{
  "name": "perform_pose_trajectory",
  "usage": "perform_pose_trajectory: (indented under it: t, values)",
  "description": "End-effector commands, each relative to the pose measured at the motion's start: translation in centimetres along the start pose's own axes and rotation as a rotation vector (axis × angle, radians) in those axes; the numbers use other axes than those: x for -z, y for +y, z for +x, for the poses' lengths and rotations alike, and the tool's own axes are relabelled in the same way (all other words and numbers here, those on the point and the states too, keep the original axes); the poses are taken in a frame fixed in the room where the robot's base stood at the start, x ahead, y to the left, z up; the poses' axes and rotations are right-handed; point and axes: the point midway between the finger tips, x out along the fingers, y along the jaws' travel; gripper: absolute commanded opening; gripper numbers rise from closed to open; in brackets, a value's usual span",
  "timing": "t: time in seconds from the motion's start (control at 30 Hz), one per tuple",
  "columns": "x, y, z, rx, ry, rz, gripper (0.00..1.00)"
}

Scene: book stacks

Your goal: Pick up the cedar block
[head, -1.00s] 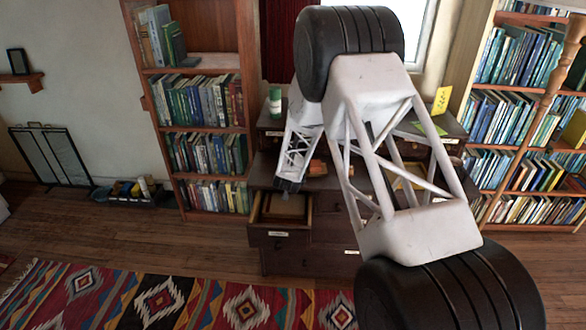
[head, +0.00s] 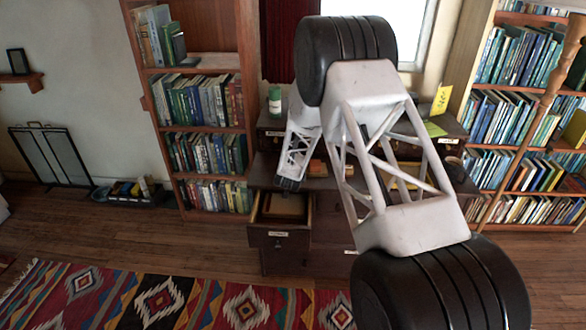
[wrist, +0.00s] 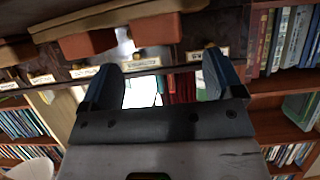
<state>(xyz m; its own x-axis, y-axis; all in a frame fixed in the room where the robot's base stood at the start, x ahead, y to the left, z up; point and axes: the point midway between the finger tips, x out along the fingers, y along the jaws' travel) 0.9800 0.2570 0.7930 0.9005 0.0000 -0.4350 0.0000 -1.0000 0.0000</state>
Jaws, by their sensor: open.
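A small reddish-brown block (head: 317,168) lies on the dark dresser top, just right of my gripper in the head view; it may be the cedar block. I cannot tell which is cedar. My gripper (wrist: 160,84) is open, with nothing between its two dark blue fingers. In the head view my gripper (head: 289,184) is small and dark, near the dresser's front edge above the open drawer. Both blocks are apart from the fingers.
The dresser (head: 325,230) has an open drawer (head: 280,235) at its left. A green-and-white can (head: 275,100) and a yellow card (head: 441,100) stand on its upper level. Bookcases flank it. My arm hides much of the dresser. A patterned rug (head: 160,300) lies in front.

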Motion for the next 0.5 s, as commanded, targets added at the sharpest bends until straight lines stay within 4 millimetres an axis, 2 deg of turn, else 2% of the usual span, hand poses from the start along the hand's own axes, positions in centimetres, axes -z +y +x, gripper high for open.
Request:
perform_pose_trajectory:
  t: [0.17, 0.5]
  values:
    - [0.0, 0.0, 0.8, 0.000, 0.000, 0.000, 0.87]
    - [-0.1, 0.0, 3.6, 0.000, -0.001, 0.000, 0.87]
